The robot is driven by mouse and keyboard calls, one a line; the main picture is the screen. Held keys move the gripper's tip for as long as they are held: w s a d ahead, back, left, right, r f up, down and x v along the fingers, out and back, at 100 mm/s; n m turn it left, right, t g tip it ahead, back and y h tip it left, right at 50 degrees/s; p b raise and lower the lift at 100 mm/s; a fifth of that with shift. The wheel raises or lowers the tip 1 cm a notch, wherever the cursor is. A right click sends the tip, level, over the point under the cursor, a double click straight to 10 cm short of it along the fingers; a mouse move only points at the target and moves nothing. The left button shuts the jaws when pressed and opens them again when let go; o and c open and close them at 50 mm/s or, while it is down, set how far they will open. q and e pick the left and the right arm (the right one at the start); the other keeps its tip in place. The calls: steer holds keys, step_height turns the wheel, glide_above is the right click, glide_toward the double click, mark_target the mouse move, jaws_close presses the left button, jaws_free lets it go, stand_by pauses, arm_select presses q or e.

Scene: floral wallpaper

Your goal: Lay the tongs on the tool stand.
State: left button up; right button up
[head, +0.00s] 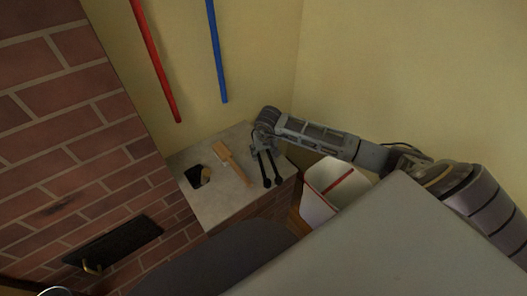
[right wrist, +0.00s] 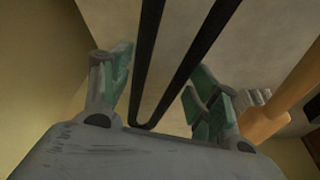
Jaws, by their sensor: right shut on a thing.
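The black tongs (head: 266,168) lie over the pale counter top, their two arms pointing toward the front edge in the head view. My right gripper (head: 262,143) is at their far end. In the right wrist view its green-padded fingers (right wrist: 162,88) stand on either side of the tongs (right wrist: 147,62), shut on them near the joined end. I cannot tell whether the tongs touch the surface. I cannot make out a distinct tool stand. My left gripper is not in view.
A wooden brush (head: 234,162) lies close left of the tongs. A black square item (head: 193,177) is farther left on the counter (head: 215,212). A white bin (head: 316,206) with a red strip stands right of the counter. A brick wall (head: 75,130) rises at left.

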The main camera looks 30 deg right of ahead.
steer(key=shift+f+b, duration=0.5)
steer(key=shift+f, duration=0.1)
stand_by(0.9)
steer(key=o, duration=1.5)
steer(key=shift+r, duration=0.1)
steer(key=shift+v, duration=5.9)
